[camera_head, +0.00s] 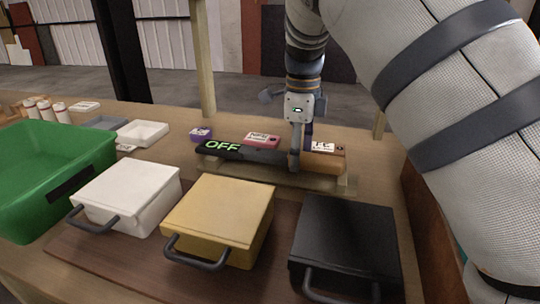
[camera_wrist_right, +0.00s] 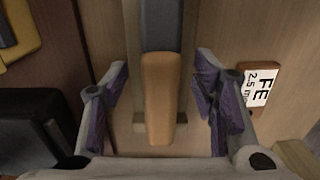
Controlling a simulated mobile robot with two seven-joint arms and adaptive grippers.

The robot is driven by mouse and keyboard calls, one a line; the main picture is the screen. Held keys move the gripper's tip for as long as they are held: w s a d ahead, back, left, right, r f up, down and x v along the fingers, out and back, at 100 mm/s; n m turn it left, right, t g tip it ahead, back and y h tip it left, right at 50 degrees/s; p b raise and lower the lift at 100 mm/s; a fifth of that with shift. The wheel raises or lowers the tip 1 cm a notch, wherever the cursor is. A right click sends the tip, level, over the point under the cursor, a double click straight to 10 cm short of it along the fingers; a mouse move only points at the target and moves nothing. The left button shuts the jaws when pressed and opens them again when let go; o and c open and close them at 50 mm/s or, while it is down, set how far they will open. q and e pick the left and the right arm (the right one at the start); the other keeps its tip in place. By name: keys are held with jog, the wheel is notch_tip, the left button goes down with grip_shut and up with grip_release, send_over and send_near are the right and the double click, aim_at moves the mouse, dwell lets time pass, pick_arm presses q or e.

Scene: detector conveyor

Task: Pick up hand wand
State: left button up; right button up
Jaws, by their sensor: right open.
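The hand wand has a black body (camera_head: 240,152) with green "OFF" text and a tan-orange handle (camera_head: 328,161). It lies on a low wooden stand (camera_head: 348,182) on the table. My right gripper (camera_head: 301,152) is open over the wand near where body and handle meet. In the right wrist view the orange handle (camera_wrist_right: 162,95) lies between the two open, purple-padded fingers (camera_wrist_right: 163,105), with a gap on each side. Part of the wand is hidden behind the gripper in the head view. My left gripper is out of view.
White (camera_head: 128,196), yellow (camera_head: 220,212) and black (camera_head: 345,237) handled boxes stand in front of the wand. A green bin (camera_head: 85,152) is at the left. A pink block (camera_head: 262,141), a purple block (camera_head: 201,134) and an "FE" tag block (camera_wrist_right: 262,85) are close by.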

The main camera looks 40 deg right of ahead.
jog(key=shift+f, duration=0.4)
grip_shut()
jog(key=shift+r, duration=0.1)
jog(key=shift+w+r, duration=0.15)
jog(key=shift+r, duration=0.35)
pick_arm(q)
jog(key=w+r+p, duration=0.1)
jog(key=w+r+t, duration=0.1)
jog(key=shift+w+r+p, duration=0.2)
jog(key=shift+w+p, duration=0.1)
jog(key=shift+p, duration=0.05)
pick_arm(e)
jog(key=s+a+r, duration=0.7)
jog(key=a+r, duration=0.5)
jog(key=shift+a, duration=0.15)
